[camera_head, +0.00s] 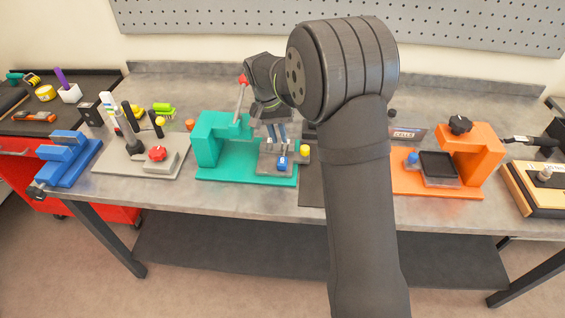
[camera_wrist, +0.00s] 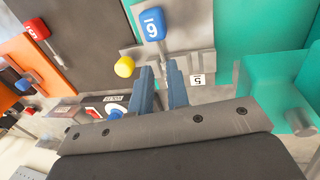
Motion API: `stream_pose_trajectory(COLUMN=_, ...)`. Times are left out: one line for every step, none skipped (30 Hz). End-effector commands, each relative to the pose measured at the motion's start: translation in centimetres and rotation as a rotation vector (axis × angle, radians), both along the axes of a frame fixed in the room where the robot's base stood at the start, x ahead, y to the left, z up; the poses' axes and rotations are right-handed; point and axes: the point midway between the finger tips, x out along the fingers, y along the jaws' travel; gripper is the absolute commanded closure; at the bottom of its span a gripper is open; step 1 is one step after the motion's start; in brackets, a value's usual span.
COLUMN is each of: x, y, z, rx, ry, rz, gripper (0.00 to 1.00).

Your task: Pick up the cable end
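A blue numbered piece (camera_wrist: 152,25) on a short grey stem sits at the grey block of the teal fixture; it also shows in the head view (camera_head: 282,163). It may be the cable end, but no cable can be made out on it. My gripper (camera_wrist: 160,70) points at the fixture, its two blue-grey fingers apart with a narrow gap. The fingertips are close to the stem; I cannot tell whether they touch it. In the head view my gripper (camera_head: 277,135) is over the teal fixture (camera_head: 208,145), behind the blue piece. My arm hides part of the bench.
A yellow knob (camera_wrist: 124,67) is just left of the fingers; it also shows in the head view (camera_head: 304,149). An orange fixture (camera_head: 470,160) stands to the right. A grey fixture with a red knob (camera_head: 157,154) and a blue clamp (camera_head: 65,155) stand left.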

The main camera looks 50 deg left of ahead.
Motion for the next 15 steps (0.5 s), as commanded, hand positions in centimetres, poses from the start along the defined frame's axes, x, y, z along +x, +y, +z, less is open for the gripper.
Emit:
stream_pose_trajectory(x=0.1, y=-0.1, z=-0.6, rx=-0.001, ry=0.001, rz=-0.001, gripper=0.85)
stream_pose_trajectory(x=0.1, y=-0.1, z=-0.8, rx=0.0, ry=0.0, rz=-0.001, gripper=0.85)
stream_pose_trajectory(x=0.2, y=-0.2, z=-1.1, rx=0.0, ry=0.0, rz=-0.001, gripper=0.85)
stream_pose_trajectory(x=0.2, y=-0.2, z=-1.2, rx=-0.001, ry=0.001, rz=-0.001, gripper=0.85)
stream_pose_trajectory(x=0.2, y=-0.2, z=-1.3, rx=-0.001, ry=0.001, rz=-0.001, gripper=0.85)
stream_pose_trajectory(x=0.2, y=-0.3, z=-1.6, rx=-0.001, ry=0.001, rz=-0.001, gripper=0.85)
stream_pose_trajectory(x=0.2, y=-0.3, z=-1.9, rx=-0.001, ry=0.001, rz=-0.001, gripper=0.85)
stream_pose_trajectory(x=0.3, y=-0.4, z=-2.2, rx=-0.001, ry=0.001, rz=-0.001, gripper=0.85)
stream_pose_trajectory(x=0.3, y=-0.5, z=-2.8, rx=-0.002, ry=0.001, rz=-0.001, gripper=0.85)
stream_pose_trajectory(x=0.3, y=-0.6, z=-3.2, rx=-0.002, ry=0.0, rz=-0.002, gripper=0.85)
stream_pose_trajectory(x=0.4, y=-0.7, z=-3.7, rx=-0.001, ry=0.001, rz=-0.002, gripper=0.85)
stream_pose_trajectory(x=0.4, y=-0.8, z=-4.4, rx=-0.002, ry=0.001, rz=-0.003, gripper=0.85)
stream_pose_trajectory(x=0.5, y=-0.9, z=-4.8, rx=-0.002, ry=0.001, rz=-0.003, gripper=0.85)
stream_pose_trajectory(x=0.5, y=-0.9, z=-5.2, rx=-0.001, ry=0.001, rz=-0.002, gripper=0.85)
stream_pose_trajectory(x=0.6, y=-1.0, z=-5.6, rx=0.0, ry=0.001, rz=-0.002, gripper=0.85)
